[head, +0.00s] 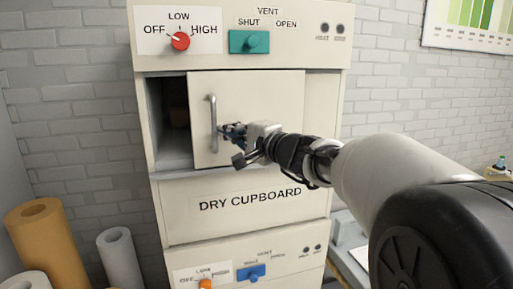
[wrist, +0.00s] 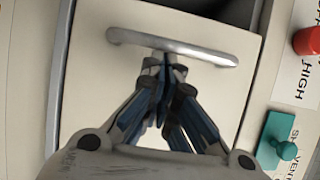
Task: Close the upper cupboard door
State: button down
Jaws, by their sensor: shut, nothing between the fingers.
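The upper cupboard door (head: 262,98) is a cream panel that stands partly open, with a dark gap (head: 172,112) along its left side. A vertical grey bar handle (head: 212,124) is fixed near the door's left edge. In the wrist view the handle (wrist: 190,48) runs across the top of the door (wrist: 110,75). My gripper (head: 230,133) is shut and empty, in front of the door just right of the handle. In the wrist view its fingertips (wrist: 164,68) meet beside the handle's middle; I cannot tell whether they touch it.
Above the door are a red knob (head: 180,41) and a teal vent slider (head: 249,41). Below is a panel labelled DRY CUPBOARD (head: 250,202), then a blue slider (head: 251,273). Upright rolls (head: 46,240) stand at lower left. A low bench (head: 350,262) is at right.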

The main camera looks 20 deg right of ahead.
jog(key=a+b, duration=0.6)
jog(key=a, duration=0.6)
jog(key=shift+s+a, duration=0.2)
jog(key=shift+s, duration=0.05)
